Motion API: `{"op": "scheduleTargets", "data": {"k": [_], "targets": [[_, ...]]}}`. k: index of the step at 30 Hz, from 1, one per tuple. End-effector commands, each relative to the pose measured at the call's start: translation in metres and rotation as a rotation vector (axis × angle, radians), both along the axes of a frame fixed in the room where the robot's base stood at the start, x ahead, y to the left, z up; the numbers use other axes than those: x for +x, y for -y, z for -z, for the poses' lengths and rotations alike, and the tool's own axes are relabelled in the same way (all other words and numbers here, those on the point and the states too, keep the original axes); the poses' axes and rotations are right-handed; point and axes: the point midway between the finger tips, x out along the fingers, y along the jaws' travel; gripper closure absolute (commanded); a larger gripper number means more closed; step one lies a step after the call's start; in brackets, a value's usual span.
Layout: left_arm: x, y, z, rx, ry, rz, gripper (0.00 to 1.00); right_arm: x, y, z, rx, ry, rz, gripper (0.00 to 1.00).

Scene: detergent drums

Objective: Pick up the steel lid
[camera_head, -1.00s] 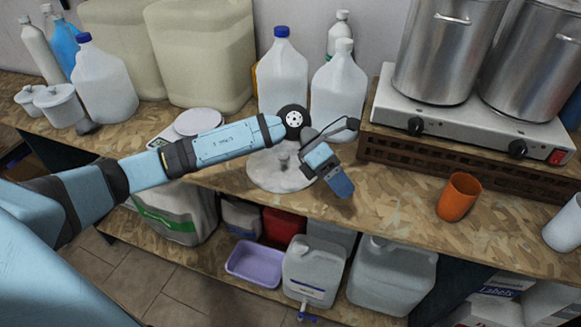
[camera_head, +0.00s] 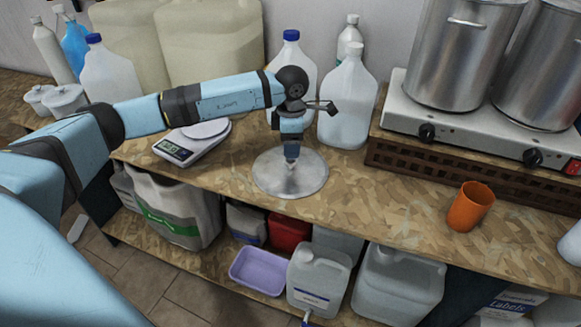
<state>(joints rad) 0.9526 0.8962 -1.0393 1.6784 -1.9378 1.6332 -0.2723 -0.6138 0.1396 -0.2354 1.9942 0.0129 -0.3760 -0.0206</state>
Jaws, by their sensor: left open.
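The left gripper is open.
A digital scale (camera_head: 192,141) stands left of the lid. White jugs (camera_head: 347,100) stand close behind it. A double hotplate (camera_head: 455,125) with steel pots is at the right, and an orange cup (camera_head: 470,207) stands near the front edge. Counter between lid and cup is clear.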

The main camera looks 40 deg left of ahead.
Motion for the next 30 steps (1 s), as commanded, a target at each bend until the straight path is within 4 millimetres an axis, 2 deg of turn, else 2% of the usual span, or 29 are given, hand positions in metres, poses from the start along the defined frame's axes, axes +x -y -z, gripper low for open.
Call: {"op": "scheduleTargets", "data": {"k": [5, 15, 23, 30], "targets": [[-0.002, 0.000, 0.012, 0.000, -0.003, 0.000, 0.35, -0.001, 0.000, -0.001, -0.001, -0.003, 0.000, 0.06], [-0.008, 0.002, 0.055, -0.001, -0.002, 0.000, 0.35, 0.000, 0.000, -0.011, -0.001, -0.003, 0.000, 0.06], [-0.008, 0.003, 0.059, -0.001, 0.001, 0.001, 0.35, 0.000, 0.000, -0.012, -0.001, -0.001, 0.001, 0.06], [-0.008, 0.002, 0.058, -0.001, 0.001, 0.001, 0.88, 0.000, 0.001, -0.012, -0.001, -0.001, 0.001, 0.06]]}}
